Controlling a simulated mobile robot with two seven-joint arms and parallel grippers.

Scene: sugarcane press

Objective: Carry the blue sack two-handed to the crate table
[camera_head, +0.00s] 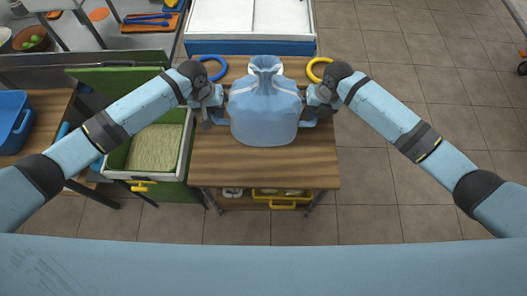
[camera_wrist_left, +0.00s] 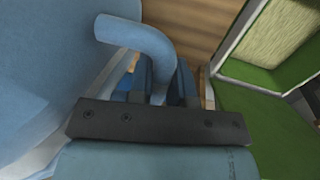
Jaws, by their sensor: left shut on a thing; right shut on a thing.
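The blue sack (camera_head: 265,118) stands upright over the wooden table (camera_head: 240,172), its gathered neck at the top. I cannot tell whether its base touches the table. My left gripper (camera_head: 217,120) is at its left side, shut on a side handle. In the left wrist view that curved blue handle (camera_wrist_left: 140,42) runs down between the fingers (camera_wrist_left: 162,85), with the sack body (camera_wrist_left: 50,70) to the left. My right gripper (camera_head: 312,120) is at the sack's right side, shut on the other handle; its fingertips are partly hidden. No crate is clearly identifiable.
A green box with a pale grainy filling (camera_head: 155,148) stands left of the table. A yellow ring (camera_head: 319,69) and a blue ring (camera_head: 212,67) lie at the table's back. A yellow tray (camera_head: 283,195) is on the lower shelf. Tiled floor (camera_head: 420,70) is open at right.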

